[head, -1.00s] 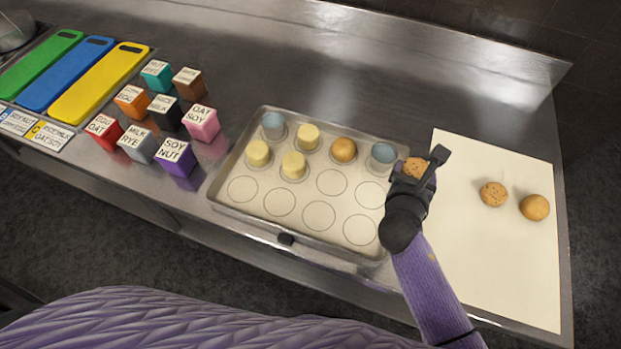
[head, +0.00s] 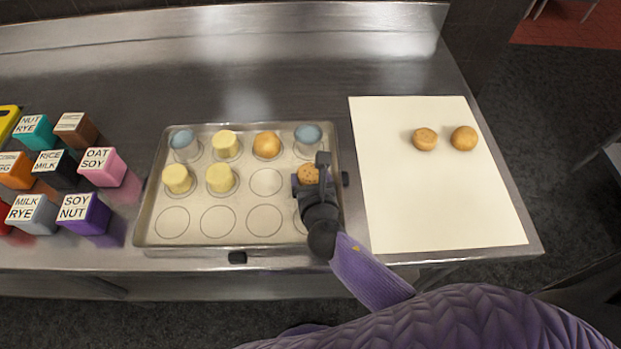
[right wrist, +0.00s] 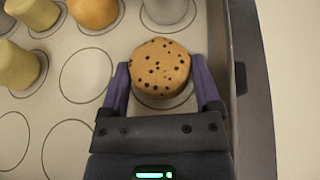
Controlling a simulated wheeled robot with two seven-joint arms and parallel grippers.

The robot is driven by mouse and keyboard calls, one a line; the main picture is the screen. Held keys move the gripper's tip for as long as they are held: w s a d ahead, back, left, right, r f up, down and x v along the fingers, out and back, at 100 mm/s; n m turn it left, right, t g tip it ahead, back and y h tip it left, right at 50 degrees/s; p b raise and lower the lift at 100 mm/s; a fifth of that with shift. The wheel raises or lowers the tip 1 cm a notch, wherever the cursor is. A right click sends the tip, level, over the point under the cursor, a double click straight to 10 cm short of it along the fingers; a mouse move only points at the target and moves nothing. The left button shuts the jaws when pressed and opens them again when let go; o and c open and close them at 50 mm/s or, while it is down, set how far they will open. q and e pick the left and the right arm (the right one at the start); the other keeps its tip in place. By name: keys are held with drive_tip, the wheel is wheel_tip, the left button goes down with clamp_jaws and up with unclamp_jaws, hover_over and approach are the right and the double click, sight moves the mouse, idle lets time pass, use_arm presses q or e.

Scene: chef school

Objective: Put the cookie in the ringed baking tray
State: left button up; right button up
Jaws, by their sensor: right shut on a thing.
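The cookie (head: 308,174) is round and tan with dark chips. My right gripper (head: 310,178) is shut on it, with a finger on each side. In the right wrist view the cookie (right wrist: 160,66) sits between the purple fingers, over a ring in the tray. The ringed baking tray (head: 152,205) lies on the steel counter. The cookie is over its rightmost column, second row from the back; I cannot tell whether it touches the tray. The back row holds blue and yellow pieces and a bun; two yellow pieces stand in the second row. My left gripper is not in view.
A cream mat (head: 430,205) right of the tray holds another cookie (head: 425,139) and a bun (head: 464,138). Labelled cubes, such as the purple one (head: 84,213), stand left of the tray. A blue piece (head: 308,134) is just behind the held cookie. The front-row rings are free of pieces.

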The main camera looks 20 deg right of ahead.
drive_tip(key=o, duration=0.9)
drive_tip(key=shift+f, duration=0.1)
drive_tip(key=shift+c, duration=0.2)
drive_tip(key=shift+o, duration=0.9)
drive_tip(key=shift+r, duration=0.2)
drive_tip(key=p+v, duration=0.3)
drive_tip(key=v, duration=0.8)
drive_tip(key=shift+s, duration=0.25)
drive_tip(key=shift+s+r, duration=0.1)
drive_tip(key=shift+s, duration=0.1)
drive_tip(key=shift+a, duration=0.1)
